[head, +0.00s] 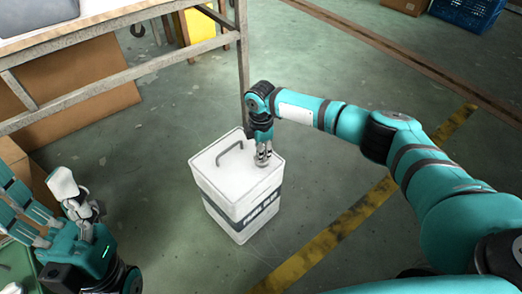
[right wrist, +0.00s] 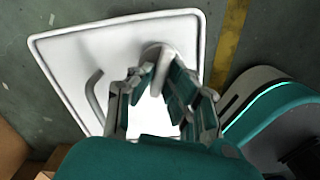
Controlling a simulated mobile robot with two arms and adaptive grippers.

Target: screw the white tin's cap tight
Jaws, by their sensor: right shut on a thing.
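The white tin (head: 223,185) stands upright on the floor, with a dark label band and a grey bar handle (head: 229,150) on its top. Its round cap (head: 264,161) is near the right corner of the top and also shows in the right wrist view (right wrist: 157,50). My right gripper (head: 262,154) comes down from above and is shut on the cap. Its fingers (right wrist: 155,85) hide part of the cap in the wrist view. My left gripper (head: 55,205) is at the lower left, away from the tin, with its fingers apart and nothing seen between them.
A metal-framed table (head: 120,75) stands behind the tin, one leg close to its back edge. Cardboard boxes (head: 85,105) are under it, with a yellow and white container (head: 198,27). A yellow floor line (head: 335,232) runs right of the tin. The floor around the tin is mostly clear.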

